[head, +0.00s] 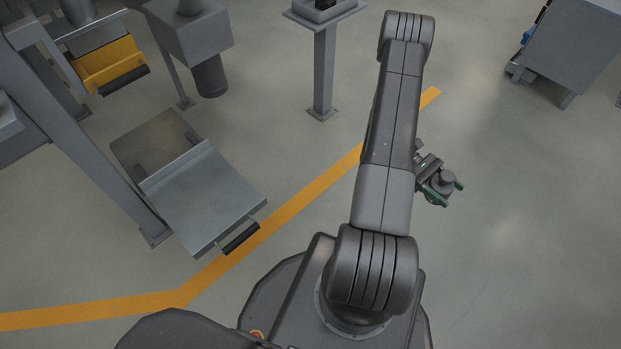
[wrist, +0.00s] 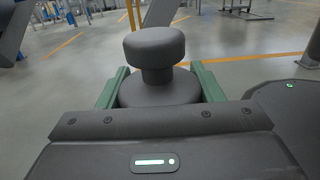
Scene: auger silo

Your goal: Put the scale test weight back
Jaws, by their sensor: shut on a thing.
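The scale test weight (wrist: 154,48) is a dark grey cylinder with a narrower neck and a wide knob on top. It stands upright in the wrist view, between the green fingers of my gripper (wrist: 160,88), which is shut on its wider lower body. The weight's underside is hidden by the gripper body. In the head view my gripper (head: 447,194) is to the right of my arm, with the weight (head: 443,181) showing small between the fingers, above open floor.
A grey pedestal (head: 324,70) with a dark item on top stands at the upper middle. A grey cabinet (head: 570,45) is at the upper right. A metal tray-like flap (head: 204,195) and silo frame (head: 90,130) are at the left.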

